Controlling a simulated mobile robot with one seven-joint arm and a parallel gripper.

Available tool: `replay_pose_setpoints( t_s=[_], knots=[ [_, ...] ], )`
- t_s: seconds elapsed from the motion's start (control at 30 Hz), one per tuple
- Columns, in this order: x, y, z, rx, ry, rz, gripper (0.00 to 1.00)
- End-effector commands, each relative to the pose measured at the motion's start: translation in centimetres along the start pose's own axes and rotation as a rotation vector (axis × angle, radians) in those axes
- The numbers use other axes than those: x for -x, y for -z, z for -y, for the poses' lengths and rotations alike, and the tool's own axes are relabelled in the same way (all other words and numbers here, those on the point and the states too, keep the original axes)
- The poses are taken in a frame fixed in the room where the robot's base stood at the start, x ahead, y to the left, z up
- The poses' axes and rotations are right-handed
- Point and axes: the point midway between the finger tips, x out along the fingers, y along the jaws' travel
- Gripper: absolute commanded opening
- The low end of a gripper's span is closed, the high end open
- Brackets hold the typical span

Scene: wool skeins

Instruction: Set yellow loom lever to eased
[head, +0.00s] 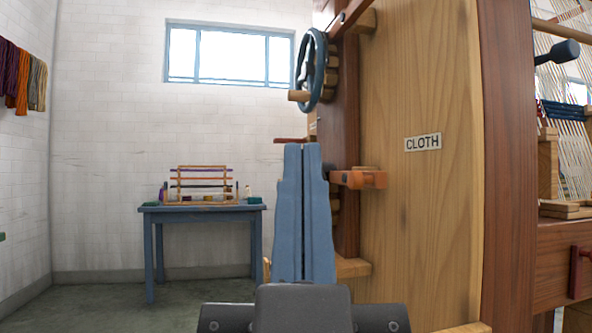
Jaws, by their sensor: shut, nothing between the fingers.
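My gripper (302,147) points away from me at the middle of the head view. Its two blue fingers are shut together with nothing between them. The loom (420,220) fills the right side, with a wooden panel labelled "CLOTH". I cannot pick out a clearly yellow lever. An orange-red wooden handle (360,179) sticks out of the loom just right of my fingers, and a dark red piece (290,140) shows just behind the fingertips. My fingers hide part of the loom's side, so I cannot tell whether they touch anything there.
A dark blue handwheel (309,70) with a wooden knob (299,96) is mounted on the loom above my fingertips. A blue table (205,208) with a small wooden rack stands by the back wall. Coloured skeins (22,78) hang at upper left. The floor at left is clear.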

Motion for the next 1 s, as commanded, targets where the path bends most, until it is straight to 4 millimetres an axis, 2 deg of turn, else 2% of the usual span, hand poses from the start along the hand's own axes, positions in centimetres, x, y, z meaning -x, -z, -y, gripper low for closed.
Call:
replay_pose_setpoints(
  t_s=[0.03, 1.0],
  knots=[
    [-2.7, 2.6, 0.0, -0.001, 0.000, 0.000, 0.00],
    [-26.7, 25.2, -0.2, -0.007, 0.002, 0.001, 0.00]
  ],
)
